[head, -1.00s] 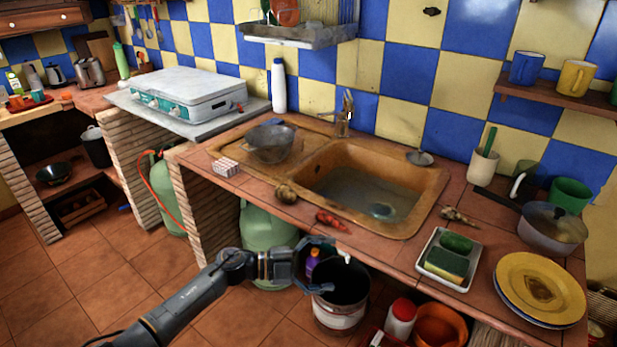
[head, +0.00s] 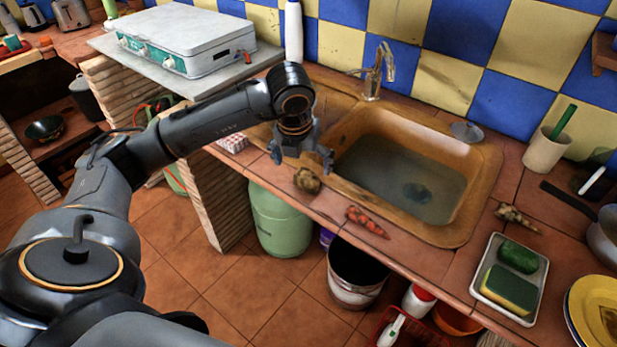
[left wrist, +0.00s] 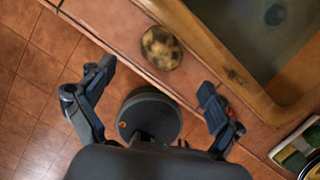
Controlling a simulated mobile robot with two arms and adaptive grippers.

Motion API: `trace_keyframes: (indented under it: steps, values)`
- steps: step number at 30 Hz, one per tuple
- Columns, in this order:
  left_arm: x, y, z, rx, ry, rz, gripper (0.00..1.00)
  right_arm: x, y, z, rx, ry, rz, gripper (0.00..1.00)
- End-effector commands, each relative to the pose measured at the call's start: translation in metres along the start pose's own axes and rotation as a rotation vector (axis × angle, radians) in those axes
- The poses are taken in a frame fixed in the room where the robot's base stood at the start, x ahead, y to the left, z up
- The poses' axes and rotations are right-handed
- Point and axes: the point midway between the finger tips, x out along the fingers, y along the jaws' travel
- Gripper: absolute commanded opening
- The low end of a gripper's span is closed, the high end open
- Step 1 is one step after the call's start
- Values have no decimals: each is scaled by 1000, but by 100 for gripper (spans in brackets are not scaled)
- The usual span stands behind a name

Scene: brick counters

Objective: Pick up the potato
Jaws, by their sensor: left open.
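The potato (head: 307,181) is a small, brown, mottled lump on the tiled counter's front strip, left of the sink basin. It also shows in the left wrist view (left wrist: 161,48), beyond the fingertips and roughly midway between their lines. My left gripper (head: 303,158) is open and empty, above and just behind the potato in the head view. Its two spread fingers (left wrist: 155,80) show in the left wrist view, apart from the potato. The exact height above the counter is hard to tell. My right gripper is in neither current view.
The sink (head: 470,190) lies right of the potato, with a tap (head: 378,70) behind. Carrots (head: 367,221) lie near the front edge. A tray (head: 541,292) with a sponge stands farther right. A bucket (head: 353,290) stands below the counter. My arm hides part of the counter.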

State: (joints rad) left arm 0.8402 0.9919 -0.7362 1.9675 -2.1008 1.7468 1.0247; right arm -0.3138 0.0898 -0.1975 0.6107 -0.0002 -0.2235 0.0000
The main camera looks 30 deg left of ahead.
Motion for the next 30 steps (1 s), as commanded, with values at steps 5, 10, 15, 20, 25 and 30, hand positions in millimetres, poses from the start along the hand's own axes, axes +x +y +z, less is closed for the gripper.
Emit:
trace_keyframes:
  steps: [5, 10, 15, 20, 25, 30]
  values:
    - [19, 0, 0, -1, 1, -1, 92, -2, 1, -9, 0, 14, 1, 40]
    - [32, -1, 1, 0, 4, -1, 92, -8, -2, -26, 3, 39, -3, 40]
    - [58, -3, 2, -1, 5, -1, 92, -15, -10, -29, 5, 42, -12, 40]
    - [72, -3, 2, 1, 2, -2, 92, -16, -12, -26, 4, 37, -14, 40]
    - [74, -4, 2, 1, 0, -3, 92, -16, -11, -21, 3, 30, -14, 40]
    - [73, -3, 2, 1, 1, -3, 67, -16, -7, -18, 1, 25, -9, 40]
